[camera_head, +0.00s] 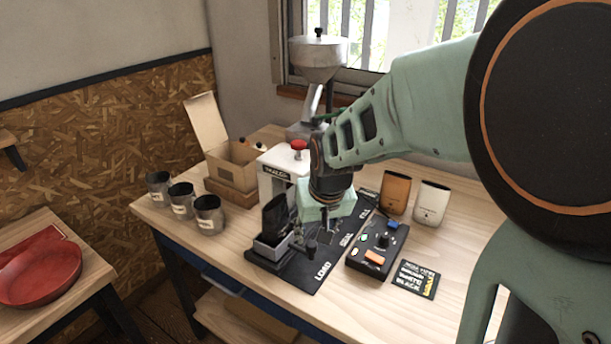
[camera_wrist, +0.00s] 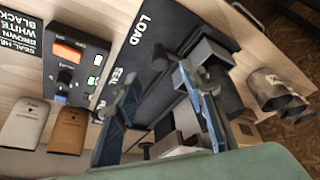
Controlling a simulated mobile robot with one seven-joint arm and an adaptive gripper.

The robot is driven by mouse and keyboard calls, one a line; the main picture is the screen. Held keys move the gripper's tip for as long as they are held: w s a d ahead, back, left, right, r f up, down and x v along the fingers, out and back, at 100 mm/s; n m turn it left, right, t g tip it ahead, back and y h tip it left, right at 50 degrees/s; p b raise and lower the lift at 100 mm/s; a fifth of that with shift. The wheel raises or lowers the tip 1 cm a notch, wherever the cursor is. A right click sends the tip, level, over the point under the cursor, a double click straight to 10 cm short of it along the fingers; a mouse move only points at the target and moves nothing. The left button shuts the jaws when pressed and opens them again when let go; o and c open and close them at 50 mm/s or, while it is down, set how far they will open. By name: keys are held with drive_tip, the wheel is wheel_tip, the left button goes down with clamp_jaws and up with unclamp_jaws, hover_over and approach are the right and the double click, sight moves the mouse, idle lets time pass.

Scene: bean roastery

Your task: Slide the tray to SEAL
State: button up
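The grey tray (camera_head: 268,250) stands at the LOAD end of the black track plate (camera_head: 305,279) and holds an upright black bag (camera_head: 276,218). The SEAL word (camera_head: 346,240) lies farther along the plate, beside the white sealer (camera_head: 277,172). My gripper (camera_head: 311,238) is low over the plate, just right of the tray. In the wrist view, the fingers of my gripper (camera_wrist: 158,78) are spread apart. A small dark knob (camera_wrist: 160,62) shows between them, with a gap to the left finger. Whether the right finger touches the tray (camera_wrist: 212,53) is unclear.
A control box (camera_head: 374,250) and a label card (camera_head: 415,280) lie right of the plate. Brown (camera_head: 396,193) and white (camera_head: 431,202) bags stand behind. Metal cups (camera_head: 209,215) stand left, near an open cardboard box (camera_head: 232,166).

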sight(312, 244)
drive_tip(key=x, duration=0.6)
drive_tip(key=shift+w+f, duration=0.25)
drive_tip(key=shift+f, duration=0.1)
clamp_jaws()
